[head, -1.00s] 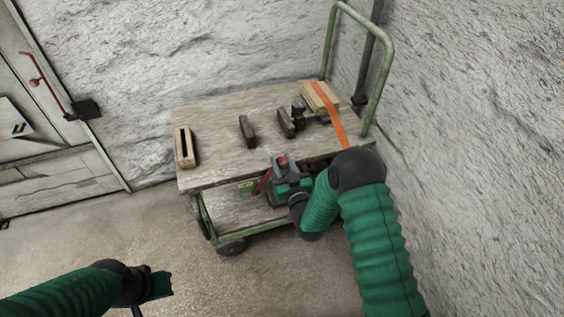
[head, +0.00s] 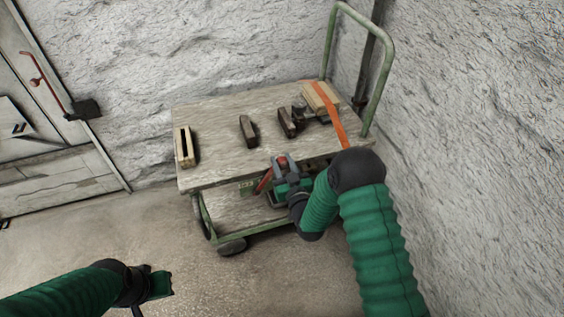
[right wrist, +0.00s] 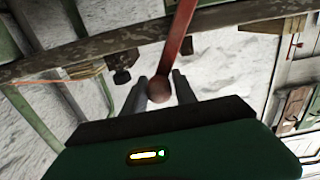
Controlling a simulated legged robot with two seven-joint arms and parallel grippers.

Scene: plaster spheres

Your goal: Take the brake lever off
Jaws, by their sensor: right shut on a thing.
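The brake lever is a red bar (head: 264,181) at the front edge of the cart (head: 225,176), with a round red knob. In the right wrist view the red bar (right wrist: 179,35) comes down from the top to its knob (right wrist: 160,90), which sits between my two grey fingers. My right gripper (head: 282,163) is shut on the knob, in front of the cart's top board. My left gripper (head: 160,283) is low at the left, away from the cart. Its jaw opening is too unclear to judge.
On the cart's top are a slotted wooden block (head: 184,147), two dark blocks (head: 248,131) (head: 287,122) and a wooden stack (head: 320,97) under an orange strap (head: 331,116). A green handle (head: 386,80) rises by the rough wall. A metal door (head: 40,120) is at left. The front-left floor is clear.

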